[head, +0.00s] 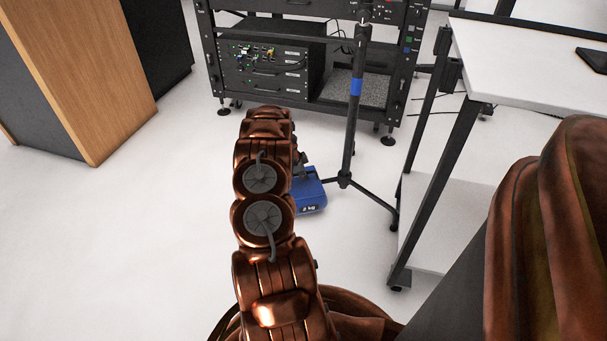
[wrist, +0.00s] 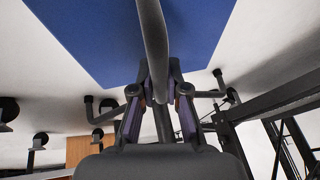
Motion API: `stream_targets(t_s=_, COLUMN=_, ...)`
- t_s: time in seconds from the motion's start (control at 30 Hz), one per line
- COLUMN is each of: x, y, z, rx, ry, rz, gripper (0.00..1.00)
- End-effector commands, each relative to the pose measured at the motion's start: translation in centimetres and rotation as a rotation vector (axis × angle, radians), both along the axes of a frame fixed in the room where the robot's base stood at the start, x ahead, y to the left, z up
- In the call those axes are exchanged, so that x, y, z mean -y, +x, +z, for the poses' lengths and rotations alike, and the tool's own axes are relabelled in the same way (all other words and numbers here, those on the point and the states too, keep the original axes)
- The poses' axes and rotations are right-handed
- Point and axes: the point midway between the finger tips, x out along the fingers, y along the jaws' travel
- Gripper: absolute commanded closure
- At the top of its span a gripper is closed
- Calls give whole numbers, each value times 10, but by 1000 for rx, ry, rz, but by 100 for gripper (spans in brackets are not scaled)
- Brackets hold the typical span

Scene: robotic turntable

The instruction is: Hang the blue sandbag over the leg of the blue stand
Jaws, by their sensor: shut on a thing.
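The blue sandbag (head: 310,192), with a "2 kg" label, shows beside my arm in the head view, low near the floor and just left of the stand's base. Its blue face (wrist: 105,40) fills the upper middle of the wrist view. My gripper (wrist: 160,82) is shut on the bag's dark handle (wrist: 153,35), which runs between the fingers. In the head view my arm mostly hides the gripper. The stand (head: 351,130) is a black upright pole with a blue band and splayed legs. One leg points left, toward the bag. I cannot tell whether the bag touches it or the floor.
A black equipment rack (head: 270,70) stands behind the stand. A white table (head: 535,65) with dark legs is close on the right. A wooden cabinet (head: 85,65) stands at the upper left. The floor left of my arm is clear.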

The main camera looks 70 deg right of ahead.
Motion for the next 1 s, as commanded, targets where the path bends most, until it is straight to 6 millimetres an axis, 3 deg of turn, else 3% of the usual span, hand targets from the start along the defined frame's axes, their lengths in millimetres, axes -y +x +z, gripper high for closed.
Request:
stream_targets(t_s=0.77, x=1, y=0, z=-6, rx=0, ry=-1, rz=0, gripper=100)
stream_targets(t_s=0.8, x=0, y=0, z=-7, rx=1, ry=-1, rz=0, gripper=83)
stream_targets(t_s=1.0, x=0, y=0, z=-7, rx=0, ry=0, rz=0, gripper=62)
